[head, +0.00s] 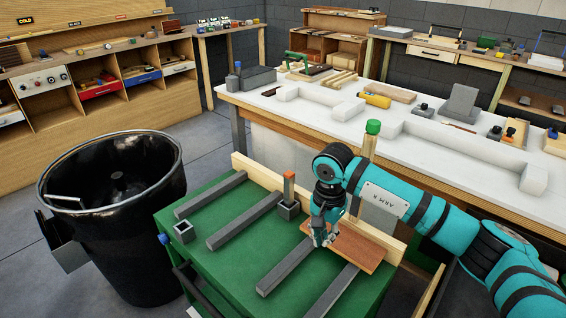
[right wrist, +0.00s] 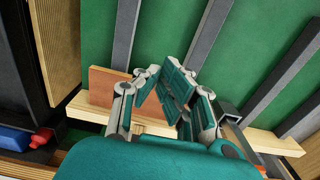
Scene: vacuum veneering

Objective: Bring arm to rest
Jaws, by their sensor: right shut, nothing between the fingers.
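My right arm (head: 385,198), teal and black, reaches in from the right over the green bench top. Its gripper (head: 322,240) points down, shut and empty, at the left end of a reddish-brown wood panel (head: 357,247). The panel lies across grey bars, against a pale wooden rail. In the right wrist view the gripper fingers (right wrist: 177,84) are together, with the panel (right wrist: 102,88) beside them on the left. I cannot tell whether the fingers touch it. My left gripper is not in view.
The green bench (head: 233,239) carries several grey bars and a small grey holder with an orange-topped block (head: 289,188). A black bin (head: 118,195) stands at its left. A white worktable (head: 300,112) with tools lies behind. Floor shows between bin and shelves.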

